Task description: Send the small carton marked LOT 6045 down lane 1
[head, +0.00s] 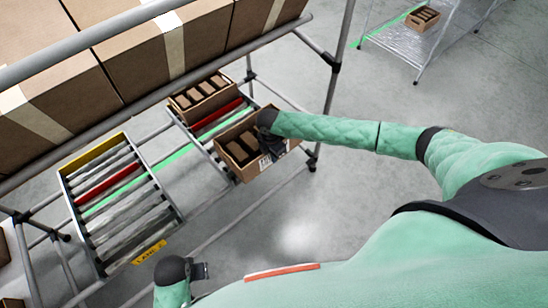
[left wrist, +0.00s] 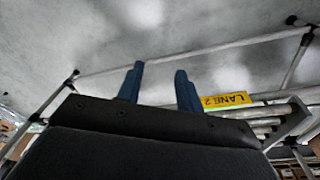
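No marking LOT 6045 is readable in either view. Small brown items stand in an open carton (head: 233,167) at the front of the right-hand roller lane. That carton has a white label on its side. My right gripper (head: 272,148) is at this carton's right front corner; its fingers are dark and I cannot tell whether they grip it. A second open carton (head: 184,104) with small brown items sits farther back on the same lane. My left gripper (head: 203,271) is empty in front of the lanes; in the left wrist view its two blue fingers (left wrist: 159,88) are apart. No lane 1 sign shows.
The left-hand roller lane (head: 115,213) is empty and bears a yellow LANE 2 sign (head: 149,252), also seen in the left wrist view (left wrist: 227,100). Large taped cartons (head: 140,55) fill the shelf above. A wire shelf (head: 395,40) with a small carton (head: 422,19) stands far right.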

